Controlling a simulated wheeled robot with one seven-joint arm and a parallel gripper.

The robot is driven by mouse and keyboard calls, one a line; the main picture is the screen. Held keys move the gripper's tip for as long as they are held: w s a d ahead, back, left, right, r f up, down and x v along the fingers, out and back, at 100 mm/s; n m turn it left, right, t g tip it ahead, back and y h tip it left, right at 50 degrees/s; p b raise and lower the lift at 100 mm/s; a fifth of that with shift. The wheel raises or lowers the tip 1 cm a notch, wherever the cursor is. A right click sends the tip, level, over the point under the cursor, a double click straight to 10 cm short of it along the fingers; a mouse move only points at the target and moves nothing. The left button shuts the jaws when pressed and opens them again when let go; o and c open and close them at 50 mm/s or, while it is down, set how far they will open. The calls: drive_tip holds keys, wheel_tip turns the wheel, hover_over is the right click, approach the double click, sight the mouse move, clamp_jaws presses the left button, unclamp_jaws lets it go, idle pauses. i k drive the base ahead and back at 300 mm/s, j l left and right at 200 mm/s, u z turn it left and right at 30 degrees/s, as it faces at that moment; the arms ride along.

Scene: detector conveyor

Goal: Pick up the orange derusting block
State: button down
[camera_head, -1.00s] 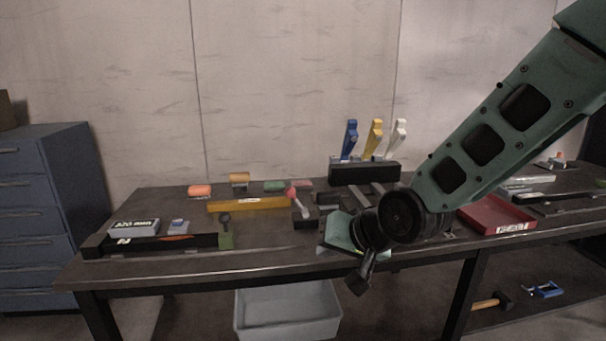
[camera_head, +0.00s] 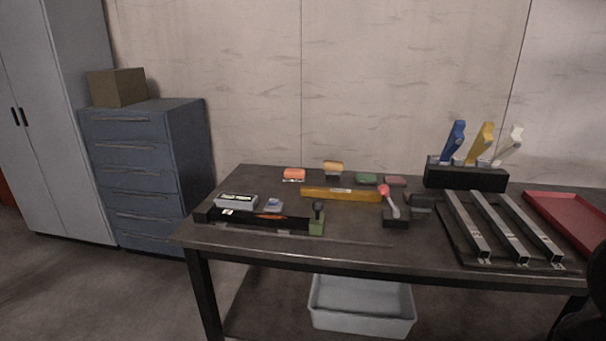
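The orange derusting block (camera_head: 294,173) is a small orange-red block near the back left of the dark workbench (camera_head: 345,232). It lies left of a yellow-orange block (camera_head: 333,166) on a dark base. A green block (camera_head: 366,178) and a dull red block (camera_head: 395,181) lie further right in the same row. My gripper is not in view; only a dark piece at the lower right edge shows, which may be part of my arm.
A long yellow bar (camera_head: 340,193) lies in front of the blocks. A black long tool (camera_head: 262,217) and a grey box (camera_head: 236,202) are at front left. A black holder (camera_head: 466,175) with three handles, metal bars (camera_head: 503,228) and a red tray (camera_head: 570,217) stand right. A grey bin (camera_head: 361,305) sits below.

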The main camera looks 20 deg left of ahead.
sight(290, 174)
drive_tip(key=i+u, duration=0.1)
drive_tip(key=u, duration=0.35)
drive_tip(key=i+u, duration=0.15)
drive_tip(key=u, duration=0.3)
drive_tip(key=i+l+u, duration=0.15)
drive_tip(key=i, duration=0.3)
drive_tip(key=i+l+u, duration=0.2)
drive_tip(key=i, duration=0.2)
drive_tip(key=i+l+u, duration=0.15)
drive_tip(key=i, duration=0.25)
drive_tip(key=i+l, duration=0.3)
drive_tip(key=i, duration=0.25)
